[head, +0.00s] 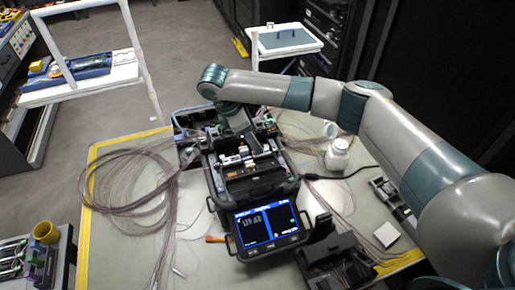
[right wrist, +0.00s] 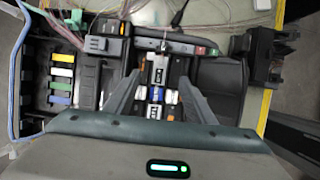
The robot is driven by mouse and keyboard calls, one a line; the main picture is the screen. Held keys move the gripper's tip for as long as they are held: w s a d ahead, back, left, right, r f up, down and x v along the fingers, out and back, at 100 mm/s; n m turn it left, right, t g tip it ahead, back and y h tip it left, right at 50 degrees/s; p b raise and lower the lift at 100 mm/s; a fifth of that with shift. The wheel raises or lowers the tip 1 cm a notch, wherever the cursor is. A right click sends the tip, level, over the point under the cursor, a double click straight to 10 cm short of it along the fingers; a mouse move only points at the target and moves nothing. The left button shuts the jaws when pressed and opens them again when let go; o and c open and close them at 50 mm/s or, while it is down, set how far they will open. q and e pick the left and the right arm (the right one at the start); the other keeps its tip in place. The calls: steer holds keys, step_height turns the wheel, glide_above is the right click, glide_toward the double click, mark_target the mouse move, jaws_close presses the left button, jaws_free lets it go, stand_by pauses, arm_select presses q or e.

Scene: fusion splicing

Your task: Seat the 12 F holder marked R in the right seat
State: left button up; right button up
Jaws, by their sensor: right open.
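The fusion splicer (head: 262,187) stands mid-table with its screen lit and its work area uncovered. It also shows in the right wrist view (right wrist: 215,85). A pale, narrow holder (right wrist: 158,70) lies in line with the splicer's central white and blue parts (right wrist: 157,96). I cannot read an R or 12 F mark on it, or tell whether it is fully seated. My right gripper (right wrist: 159,77) is open, its fingers on either side of the central row, with a gap to the holder. In the head view my right arm reaches over the splicer's back. My left gripper is not in view.
Loose fibre coils (head: 115,190) cover the table's left side. A white bottle (head: 338,156) stands right of the splicer. A black device (head: 332,258) sits at front right. A compartment tray with coloured blocks (right wrist: 62,85) adjoins the splicer in the wrist view.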

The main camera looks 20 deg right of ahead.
steer(key=b+v, duration=0.2)
steer(key=v, duration=0.9)
stand_by(0.6)
